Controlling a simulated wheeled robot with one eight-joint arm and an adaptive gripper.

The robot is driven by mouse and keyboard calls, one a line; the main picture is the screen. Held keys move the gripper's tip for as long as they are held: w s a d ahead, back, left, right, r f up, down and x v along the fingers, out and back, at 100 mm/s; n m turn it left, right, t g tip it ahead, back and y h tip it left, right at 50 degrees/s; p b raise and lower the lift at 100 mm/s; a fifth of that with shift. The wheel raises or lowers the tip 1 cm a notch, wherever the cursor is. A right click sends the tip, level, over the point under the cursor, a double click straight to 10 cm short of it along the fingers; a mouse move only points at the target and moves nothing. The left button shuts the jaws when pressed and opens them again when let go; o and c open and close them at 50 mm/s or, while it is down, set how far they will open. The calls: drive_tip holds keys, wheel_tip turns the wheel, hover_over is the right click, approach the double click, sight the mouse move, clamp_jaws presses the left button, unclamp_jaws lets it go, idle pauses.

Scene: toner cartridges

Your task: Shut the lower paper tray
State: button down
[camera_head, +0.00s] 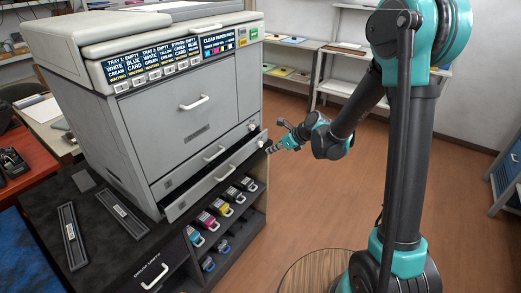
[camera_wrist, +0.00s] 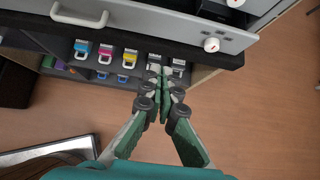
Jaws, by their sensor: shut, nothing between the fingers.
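The lower paper tray (camera_head: 200,193) is the bottom grey drawer of the big printer (camera_head: 160,120). It stands pulled out past the drawer above, with a dark gap behind its front panel. It has a white handle (camera_head: 222,178) and a round knob near its right end. In the wrist view the tray front (camera_wrist: 150,28) runs across the top, with its knob (camera_wrist: 211,44) at the right. My gripper (camera_head: 271,149) is shut and empty, close to the tray's right end. In the wrist view my gripper (camera_wrist: 163,72) lies below the tray front; contact cannot be told.
Several toner cartridges (camera_head: 218,208) sit on shelves under the dark counter (camera_head: 110,245). The upper tray (camera_head: 205,157) looks shut. The floor (camera_head: 310,190) to the right of the printer is clear. Shelves (camera_head: 345,75) stand along the back wall.

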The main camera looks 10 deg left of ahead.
sight(241, 149)
drive_tip(key=shift+w+a+r+x, duration=0.15)
drive_tip(key=shift+a+r+x, duration=0.2)
drive_tip(key=shift+x, duration=1.7)
drive_tip(key=shift+w+a+r+x, duration=0.15)
drive_tip(key=shift+a+r+x, duration=0.15)
drive_tip(key=shift+x, duration=1.7)
drive_tip(key=shift+w+a+r+x, duration=0.1)
drive_tip(key=shift+a+r+x, duration=0.2)
drive_tip(key=shift+x, duration=1.75)
drive_tip(key=a, duration=0.1)
drive_tip(key=w+a, duration=0.1)
drive_tip(key=a, duration=0.1)
drive_tip(key=w+a, duration=0.1)
drive_tip(key=a, duration=0.1)
drive_tip(key=shift+r, duration=0.1)
drive_tip(key=shift+w, duration=0.1)
